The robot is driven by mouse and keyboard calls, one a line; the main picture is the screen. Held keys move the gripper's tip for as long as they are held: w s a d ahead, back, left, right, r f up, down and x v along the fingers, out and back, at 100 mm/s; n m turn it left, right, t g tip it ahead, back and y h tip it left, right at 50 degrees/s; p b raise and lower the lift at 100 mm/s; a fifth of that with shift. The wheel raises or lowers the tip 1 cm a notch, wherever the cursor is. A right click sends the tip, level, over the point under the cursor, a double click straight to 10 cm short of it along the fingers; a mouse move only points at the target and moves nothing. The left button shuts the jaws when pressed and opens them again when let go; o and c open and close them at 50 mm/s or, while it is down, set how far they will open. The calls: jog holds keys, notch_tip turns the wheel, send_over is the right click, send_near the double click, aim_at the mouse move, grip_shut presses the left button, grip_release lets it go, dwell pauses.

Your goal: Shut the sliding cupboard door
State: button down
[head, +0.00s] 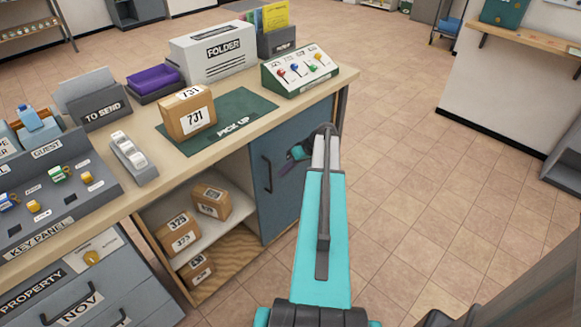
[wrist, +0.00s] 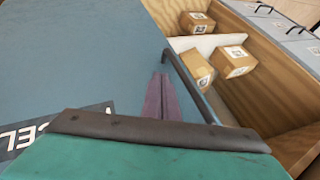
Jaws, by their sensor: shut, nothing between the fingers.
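The blue sliding door (head: 287,205) covers the right part of the cupboard under the counter. The left part is open and shows shelves with parcels. The door's dark vertical bar handle (head: 267,174) is near its left edge; it also shows in the wrist view (wrist: 188,85). My gripper (head: 286,165) is at the door face, just right of the handle in the head view. In the wrist view my shut, empty fingers (wrist: 160,78) are close beside the handle, on the side away from the opening. I cannot tell whether they touch handle or door.
Parcels (head: 211,201) sit on the white shelf (head: 209,232) in the open part. A parcel marked 731 (head: 188,113) stands on the green pick-up mat (head: 246,112) on the counter. Grey drawers (head: 100,285) are left of the opening. The tiled floor (head: 430,200) to the right is clear.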

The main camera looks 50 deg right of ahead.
jog(key=shift+w+a+r, duration=0.1)
jog(key=shift+w+a, duration=0.1)
jog(key=shift+a, duration=0.5)
jog(key=shift+w+a, duration=0.15)
jog(key=shift+a, duration=0.5)
